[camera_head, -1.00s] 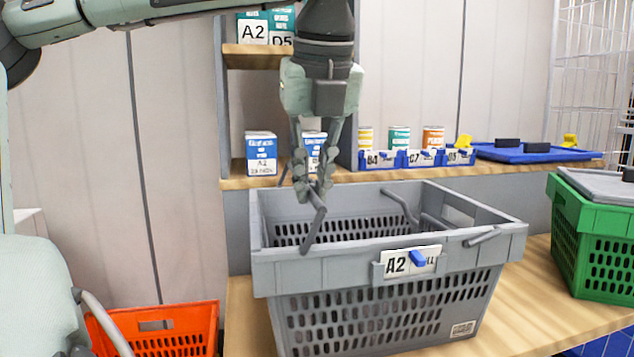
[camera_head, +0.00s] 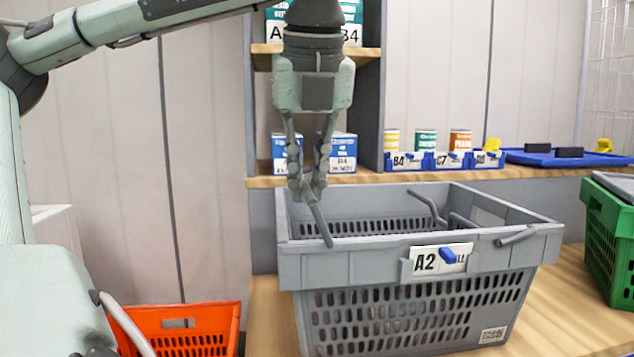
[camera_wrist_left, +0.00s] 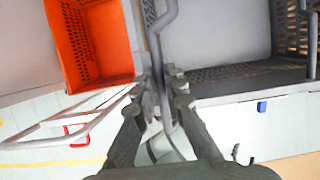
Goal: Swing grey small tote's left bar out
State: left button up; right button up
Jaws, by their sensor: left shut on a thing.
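The grey small tote (camera_head: 345,265), labelled A2, stands upright and open on the wooden table. Its left bar (camera_head: 320,224) slants from the gripper down and right to the front rim. My left gripper (camera_head: 307,187) points down above the tote's left side, shut on this bar. In the left wrist view, the bar (camera_wrist_left: 156,55) passes between the fingertips (camera_wrist_left: 165,80), with the tote interior to the right. The right bar (camera_head: 428,205) shows at the tote's right side. My right gripper is not in view.
An orange crate (camera_head: 215,325) sits lower, left of the table (camera_head: 268,315). A green tote (camera_head: 608,240) stands at the right. Behind the tote, a shelf (camera_head: 370,178) carries cans, blue bins and a blue tray (camera_head: 560,158). Table surface is free between the totes.

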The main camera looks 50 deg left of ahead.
pick_arm(q)
jog(key=shift+s+a+f+b, duration=0.4)
jog(key=shift+s+f+b, duration=0.3)
jog(key=shift+b, duration=0.3)
jog(key=o, duration=1.1)
jog(key=shift+r, duration=0.1)
notch_tip(320, 180, up, 10)
jog(key=p, duration=0.7)
jog(key=shift+p, duration=0.35)
